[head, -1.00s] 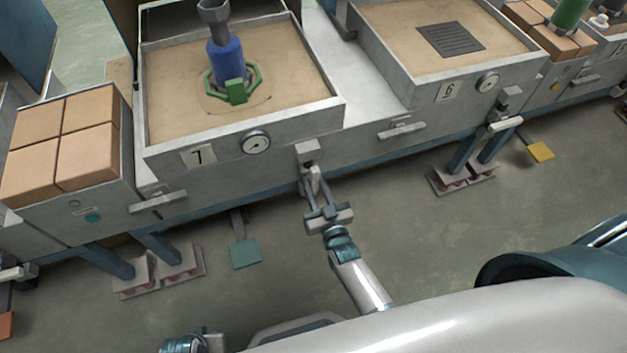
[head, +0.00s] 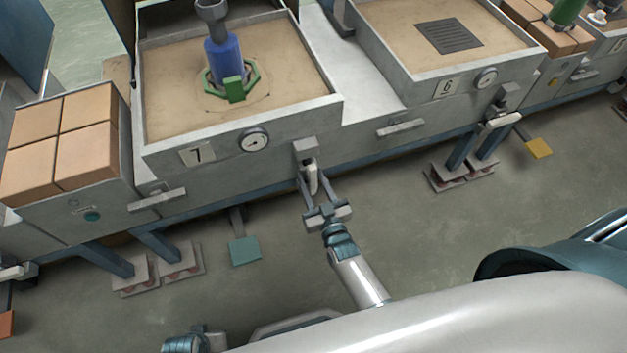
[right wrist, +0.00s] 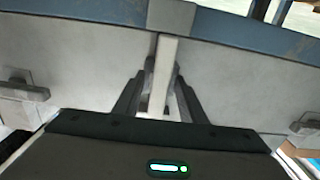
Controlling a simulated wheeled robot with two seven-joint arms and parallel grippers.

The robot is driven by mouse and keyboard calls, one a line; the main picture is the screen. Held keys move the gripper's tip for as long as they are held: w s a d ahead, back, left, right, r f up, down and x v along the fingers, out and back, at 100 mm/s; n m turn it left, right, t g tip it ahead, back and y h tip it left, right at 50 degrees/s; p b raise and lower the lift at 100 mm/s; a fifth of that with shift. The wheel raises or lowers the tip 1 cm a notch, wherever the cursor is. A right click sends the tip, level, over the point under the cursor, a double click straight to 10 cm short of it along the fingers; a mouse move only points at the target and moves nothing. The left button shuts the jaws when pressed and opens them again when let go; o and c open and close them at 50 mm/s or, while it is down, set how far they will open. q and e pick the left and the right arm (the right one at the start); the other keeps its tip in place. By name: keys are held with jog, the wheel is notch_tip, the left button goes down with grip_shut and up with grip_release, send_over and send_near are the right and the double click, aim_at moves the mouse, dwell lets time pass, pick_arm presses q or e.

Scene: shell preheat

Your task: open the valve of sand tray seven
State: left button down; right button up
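Sand tray seven is the large grey tray (head: 338,108) marked with a 7 plate (head: 197,154), left of centre in the head view. Under its front edge is a grey valve block (head: 306,148) with a pale lever (head: 312,177) hanging down from it. My right gripper (head: 313,184) is at this lever, one finger on each side; it looks open, with narrow gaps. In the right wrist view the lever (right wrist: 161,75) stands slightly tilted between the dark fingers (right wrist: 164,72); contact is hard to judge. My left gripper is not clearly seen.
Tray six (head: 446,88) stands to the right, its pale valve lever (head: 503,121) lying crosswise. A bar handle (head: 158,199) and a teal pedal (head: 244,251) are left of my right gripper. The floor around my forearm is clear.

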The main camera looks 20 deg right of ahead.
jog(key=shift+s, duration=0.1)
